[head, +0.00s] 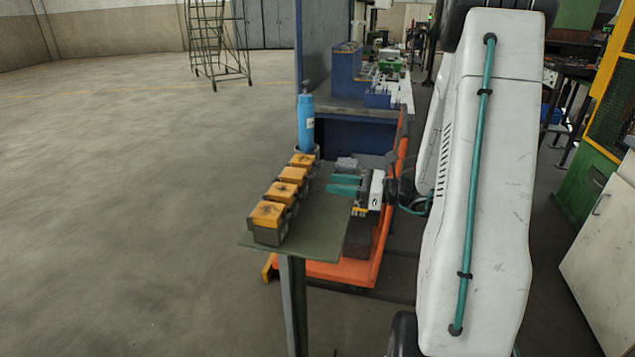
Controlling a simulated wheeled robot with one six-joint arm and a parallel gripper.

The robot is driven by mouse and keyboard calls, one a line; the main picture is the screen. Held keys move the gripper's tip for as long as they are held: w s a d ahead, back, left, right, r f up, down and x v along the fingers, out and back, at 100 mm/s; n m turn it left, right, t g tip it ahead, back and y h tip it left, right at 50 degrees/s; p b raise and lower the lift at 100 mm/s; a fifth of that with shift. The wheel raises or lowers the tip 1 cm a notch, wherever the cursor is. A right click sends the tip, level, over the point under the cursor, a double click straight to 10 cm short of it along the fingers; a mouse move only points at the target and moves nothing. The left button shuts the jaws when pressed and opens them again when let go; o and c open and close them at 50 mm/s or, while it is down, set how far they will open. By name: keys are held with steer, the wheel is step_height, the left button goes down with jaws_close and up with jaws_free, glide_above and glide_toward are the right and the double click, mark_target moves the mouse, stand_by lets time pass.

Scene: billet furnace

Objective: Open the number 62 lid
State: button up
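Several small dark boxes with orange-yellow lids stand in a row along the left side of a narrow green-grey table (316,232). The nearest lid (268,213) is at the front, with others behind it (281,191), (293,174), (302,159). All the lids look closed. Their dark markings are too small to read, so I cannot tell which is number 62. My gripper (343,185) appears as teal fingers on a white body, over the table's right side. It points left towards the row and looks apart from the boxes. Its opening is too small to judge.
A blue bottle (306,124) stands behind the row. An orange frame (385,225) stands at the table's right. A blue workbench (340,104) with small parts is behind. My white arm fills the right centre. Open floor (130,200) lies left; a green cabinet (584,190) stands right.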

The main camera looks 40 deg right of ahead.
mark_target(298, 177)
steer(key=shift+x, duration=2.75)
jaws_close()
